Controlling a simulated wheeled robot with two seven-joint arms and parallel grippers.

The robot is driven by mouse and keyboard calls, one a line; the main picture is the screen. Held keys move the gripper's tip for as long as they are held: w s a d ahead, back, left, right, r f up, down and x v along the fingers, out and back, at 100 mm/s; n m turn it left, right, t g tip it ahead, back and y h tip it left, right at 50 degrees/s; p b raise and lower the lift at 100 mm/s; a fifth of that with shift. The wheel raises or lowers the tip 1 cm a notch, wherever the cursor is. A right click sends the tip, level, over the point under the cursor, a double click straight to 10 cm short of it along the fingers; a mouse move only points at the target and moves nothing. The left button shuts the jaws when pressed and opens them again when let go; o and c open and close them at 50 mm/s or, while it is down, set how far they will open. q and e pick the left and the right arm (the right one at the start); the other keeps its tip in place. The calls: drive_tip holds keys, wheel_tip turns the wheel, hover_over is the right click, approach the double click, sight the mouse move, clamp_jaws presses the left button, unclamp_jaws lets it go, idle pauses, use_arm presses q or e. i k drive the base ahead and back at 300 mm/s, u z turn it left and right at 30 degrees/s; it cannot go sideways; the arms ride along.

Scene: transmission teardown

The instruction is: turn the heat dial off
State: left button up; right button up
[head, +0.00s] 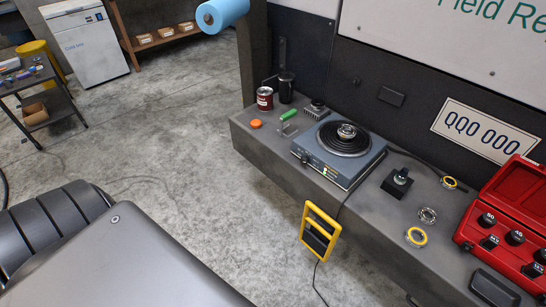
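A blue-grey hot plate (364,166) with a black coil burner (335,146) stands on the grey bench. A small metal part (347,130) sits on the coil. A small dark knob (305,158), which looks like the heat dial, is on the hot plate's front face near its left corner. A small pale-yellow light or marking (325,170) shows to its right. The dial's setting is too small to read. Neither of my grippers is in view.
A red case of sockets (515,205), bearing rings (428,215), and a small dark block (397,183) lie right of the hot plate. Cans (265,98) and a green cylinder (289,115) stand left. A yellow-framed device (320,232) hangs at the bench's front edge. Open concrete floor lies left.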

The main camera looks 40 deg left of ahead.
sight(304, 160)
drive_tip(key=u, duration=2.35)
drive_tip(key=k, duration=1)
drive_tip(key=z, duration=2.2)
drive_tip(key=i, duration=0.5)
